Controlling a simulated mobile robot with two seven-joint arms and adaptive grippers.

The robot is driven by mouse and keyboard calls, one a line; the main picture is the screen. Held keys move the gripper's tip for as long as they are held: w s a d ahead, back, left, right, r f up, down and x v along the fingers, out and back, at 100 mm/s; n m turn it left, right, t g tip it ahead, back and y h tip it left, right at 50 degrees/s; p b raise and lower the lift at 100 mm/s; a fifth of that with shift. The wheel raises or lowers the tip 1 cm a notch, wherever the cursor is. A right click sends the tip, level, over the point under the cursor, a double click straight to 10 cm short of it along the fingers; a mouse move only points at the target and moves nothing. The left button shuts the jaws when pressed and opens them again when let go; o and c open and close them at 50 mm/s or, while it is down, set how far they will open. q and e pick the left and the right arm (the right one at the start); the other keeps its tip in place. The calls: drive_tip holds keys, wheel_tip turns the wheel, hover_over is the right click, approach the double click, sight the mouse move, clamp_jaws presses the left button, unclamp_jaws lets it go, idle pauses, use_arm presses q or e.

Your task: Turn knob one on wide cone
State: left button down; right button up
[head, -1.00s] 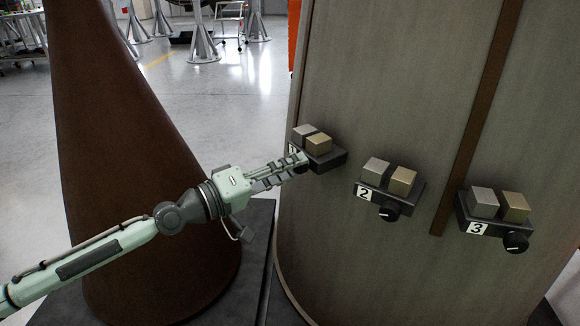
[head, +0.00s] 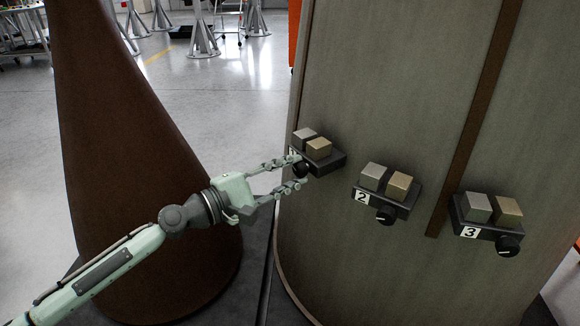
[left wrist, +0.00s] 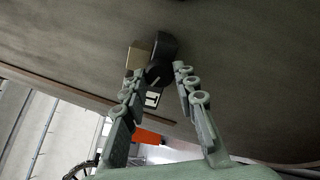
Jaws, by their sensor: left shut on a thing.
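The wide cone (head: 370,110) is a large grey-brown curved body filling the right of the head view. The dark box of control one (head: 330,162) is on its left side, with a silver block and a gold block on top. Its black knob one (head: 301,171) sits below the label, which is partly hidden by a finger. My left gripper (head: 300,169) is shut on knob one, one finger above it and one below. The left wrist view shows the knob (left wrist: 160,72) between the fingertips. My right gripper is not in view.
Control two (head: 388,190) and control three (head: 488,222), each with two blocks and a black knob, are farther right on the same surface. A tall brown cone (head: 130,170) stands close behind my left arm. Open floor lies beyond.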

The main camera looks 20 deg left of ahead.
use_arm(q)
drive_tip(key=n+p, duration=0.2)
drive_tip(key=n, duration=0.4)
drive_tip(key=shift+p, duration=0.4)
drive_tip(key=shift+f+n, duration=0.1)
drive_tip(key=shift+n, duration=0.9)
drive_tip(key=shift+s+d+n, duration=0.1)
drive_tip(key=shift+n, duration=1.1)
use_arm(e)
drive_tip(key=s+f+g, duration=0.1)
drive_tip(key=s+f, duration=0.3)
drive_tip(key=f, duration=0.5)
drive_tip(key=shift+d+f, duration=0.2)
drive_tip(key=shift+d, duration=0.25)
use_arm(q)
drive_tip(key=c, duration=1.2)
unclamp_jaws()
drive_tip(key=v, duration=1.2)
